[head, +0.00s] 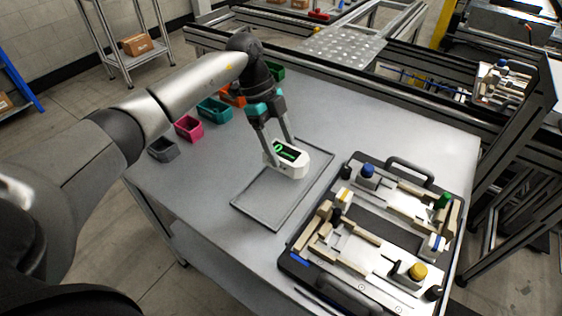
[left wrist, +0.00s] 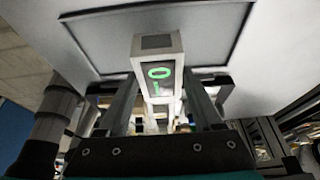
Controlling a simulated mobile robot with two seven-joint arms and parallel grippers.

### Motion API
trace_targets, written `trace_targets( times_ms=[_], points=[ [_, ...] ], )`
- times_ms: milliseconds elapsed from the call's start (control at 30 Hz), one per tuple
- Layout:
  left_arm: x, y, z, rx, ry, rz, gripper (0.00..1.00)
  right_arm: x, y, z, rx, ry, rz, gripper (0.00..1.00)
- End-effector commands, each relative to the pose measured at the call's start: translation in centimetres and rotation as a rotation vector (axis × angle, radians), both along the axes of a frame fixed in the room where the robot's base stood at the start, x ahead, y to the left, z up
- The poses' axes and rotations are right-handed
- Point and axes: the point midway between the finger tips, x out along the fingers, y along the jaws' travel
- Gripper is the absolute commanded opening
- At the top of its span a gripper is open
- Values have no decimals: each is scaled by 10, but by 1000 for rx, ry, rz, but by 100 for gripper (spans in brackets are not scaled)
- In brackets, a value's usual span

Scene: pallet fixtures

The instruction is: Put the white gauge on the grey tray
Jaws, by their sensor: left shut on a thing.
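The white gauge (head: 290,160) has a dark face with green marks. My left gripper (head: 276,148) is shut on it and holds it over the far part of the grey tray (head: 262,204). In the left wrist view the gauge (left wrist: 158,72) sits between the fingers of my left gripper (left wrist: 160,105), with the tray's dark rim (left wrist: 85,58) beyond it. I cannot tell for sure whether the gauge touches the tray. The tray is flat, with a thin raised rim, and looks otherwise empty. My right gripper is not in view.
A black pallet fixture (head: 345,271) with blocks and coloured knobs stands right of the tray. Pink (head: 188,128), teal (head: 214,109), grey (head: 162,149), orange and green bins line the table's far left edge. A metal frame runs behind the table. The table left of the tray is clear.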

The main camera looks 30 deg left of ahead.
Motion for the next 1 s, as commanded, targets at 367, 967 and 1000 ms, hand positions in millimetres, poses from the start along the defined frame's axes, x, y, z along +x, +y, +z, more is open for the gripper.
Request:
trace_targets(
  times_ms=[367,967,1000],
  points=[
    [0,0,-43,-1,1,1,0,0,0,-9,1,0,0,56],
    [0,0,-47,0,0,-1,93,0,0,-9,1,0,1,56],
    [0,0,-47,0,0,0,97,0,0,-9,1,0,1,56]
  ],
)
